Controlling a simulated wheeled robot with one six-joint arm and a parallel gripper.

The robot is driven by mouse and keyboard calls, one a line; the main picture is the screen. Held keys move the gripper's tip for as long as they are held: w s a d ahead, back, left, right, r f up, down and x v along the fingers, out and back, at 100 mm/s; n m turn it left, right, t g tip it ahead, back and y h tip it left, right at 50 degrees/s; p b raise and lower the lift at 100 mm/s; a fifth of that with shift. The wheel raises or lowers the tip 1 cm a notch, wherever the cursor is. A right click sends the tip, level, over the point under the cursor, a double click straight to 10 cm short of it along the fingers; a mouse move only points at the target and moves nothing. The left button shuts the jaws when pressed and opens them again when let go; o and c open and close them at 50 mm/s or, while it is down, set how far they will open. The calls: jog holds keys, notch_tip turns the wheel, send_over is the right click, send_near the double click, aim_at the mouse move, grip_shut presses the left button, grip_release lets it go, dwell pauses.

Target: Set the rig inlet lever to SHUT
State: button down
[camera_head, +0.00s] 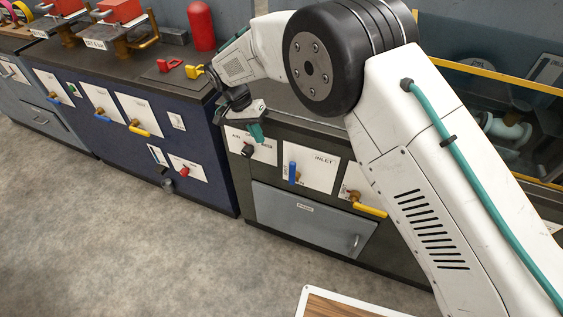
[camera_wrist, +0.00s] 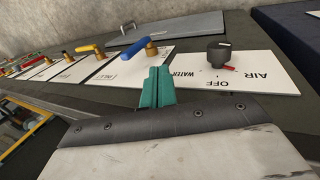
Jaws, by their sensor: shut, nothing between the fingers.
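The inlet lever (camera_head: 292,172) is a blue handle on a brass stem, mounted on a white plate (camera_head: 318,172) marked INLET on the cabinet front. In the head view the handle stands roughly upright. In the wrist view the blue handle (camera_wrist: 122,48) reaches left from its brass stem; the small position marks are not readable. My gripper (camera_head: 257,134) has teal fingers, which also show in the wrist view (camera_wrist: 156,86). They are shut and empty, near the edge between the inlet plate and the selector plate. They appear apart from the lever.
A black selector knob (camera_wrist: 218,52) on a plate marked AIR, OFF and WATER is close to my fingers. A yellow lever (camera_head: 368,209) sits right of the inlet plate. A grey drawer front (camera_head: 310,217) lies below. Open floor (camera_head: 130,230) is at left.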

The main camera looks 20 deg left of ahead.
aim_at(294, 171)
jog(key=d+f, duration=0.7)
jog(key=f, duration=0.2)
jog(key=shift+s+d, duration=0.3)
jog(key=shift+d, duration=0.1)
